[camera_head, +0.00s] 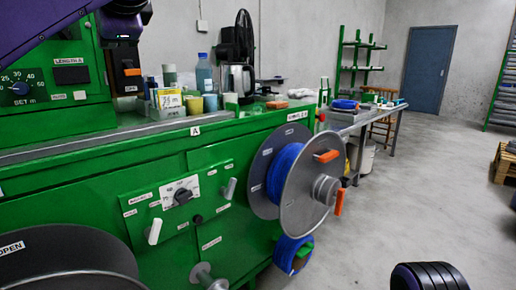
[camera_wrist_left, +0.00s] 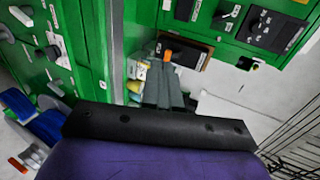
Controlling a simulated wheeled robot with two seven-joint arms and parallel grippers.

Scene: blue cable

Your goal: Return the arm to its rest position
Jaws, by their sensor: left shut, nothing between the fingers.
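My left arm (camera_head: 45,25), purple, comes in from the top left in the head view. It is raised in front of the green machine (camera_head: 75,180). In the left wrist view my left gripper (camera_wrist_left: 166,72) is shut and empty, with its grey fingers together. It points towards a dark plate with an orange switch (camera_wrist_left: 190,52) on the machine; I cannot tell the gap between them. This switch plate also shows in the head view (camera_head: 126,78), just below the arm's dark end.
A grey reel with blue cable (camera_head: 286,172) sticks out from the machine's front, with another blue coil (camera_head: 290,254) below it. The floor at right is mostly clear; a pallet (camera_head: 505,165) lies at the edge.

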